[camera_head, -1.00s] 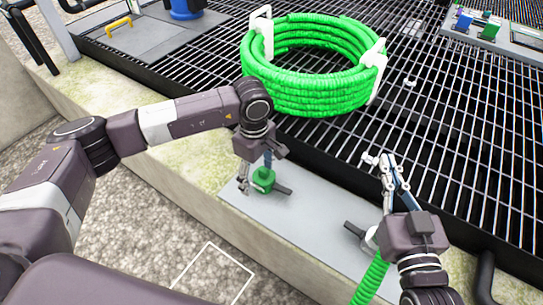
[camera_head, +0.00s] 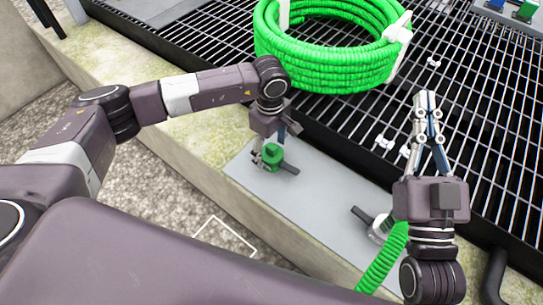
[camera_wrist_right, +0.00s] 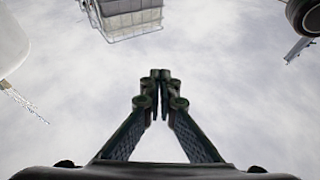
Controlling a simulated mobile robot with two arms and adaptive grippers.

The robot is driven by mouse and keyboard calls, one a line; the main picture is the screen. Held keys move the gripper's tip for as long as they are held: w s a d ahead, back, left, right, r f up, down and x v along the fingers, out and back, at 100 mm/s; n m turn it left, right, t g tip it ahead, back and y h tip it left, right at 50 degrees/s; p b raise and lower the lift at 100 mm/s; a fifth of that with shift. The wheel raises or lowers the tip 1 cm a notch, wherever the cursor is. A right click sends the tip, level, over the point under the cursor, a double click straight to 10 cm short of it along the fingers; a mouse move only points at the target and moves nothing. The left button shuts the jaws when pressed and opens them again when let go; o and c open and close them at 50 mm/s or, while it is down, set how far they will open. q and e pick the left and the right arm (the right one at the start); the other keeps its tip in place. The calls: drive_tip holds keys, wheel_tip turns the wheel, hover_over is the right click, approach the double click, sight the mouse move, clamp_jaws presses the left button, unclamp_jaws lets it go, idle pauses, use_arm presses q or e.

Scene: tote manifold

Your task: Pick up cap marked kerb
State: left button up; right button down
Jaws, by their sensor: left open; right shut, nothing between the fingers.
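No kerb marking is readable in these views. A green cap-like fitting (camera_head: 274,156) with a dark side lever sits on the grey plate (camera_head: 300,187). My left gripper (camera_head: 261,158) points down at it, open, with fingers beside the fitting; contact cannot be told. A pale fitting (camera_head: 381,228) with a dark lever and a green corrugated hose sits further right on the plate. My right gripper (camera_head: 427,98) is shut and empty, pointing away over the grating; its closed fingers also show in the right wrist view (camera_wrist_right: 160,76).
A coiled green hose (camera_head: 325,70) on white holders stands on the black grating (camera_head: 335,125). Small white pieces (camera_head: 384,142) lie at the grating's near edge. A concrete kerb (camera_head: 190,150) borders the plate. Blue and green blocks (camera_head: 526,10) are at far right.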

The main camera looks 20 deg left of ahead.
use_arm(q)
drive_tip(key=shift+f, duration=1.3)
use_arm(e)
drive_tip(key=shift+s+r+t+y, duration=0.1)
drive_tip(key=shift+s+r+t, duration=0.3)
drive_tip(key=shift+r, duration=0.25)
drive_tip(key=shift+s+r+t+y, duration=0.1)
drive_tip(key=shift+s+r+t, duration=0.3)
drive_tip(key=shift+r, duration=0.25)
drive_tip(key=shift+s+r+t+y, duration=0.1)
drive_tip(key=shift+s+r+t, duration=0.3)
drive_tip(key=shift+r, duration=0.25)
use_arm(q)
drive_tip(key=c, duration=1.4)
use_arm(e)
drive_tip(key=shift+w, duration=0.1)
use_arm(q)
drive_tip(key=shift+r, duration=0.2)
use_arm(e)
drive_tip(key=shift+w+f, duration=0.1)
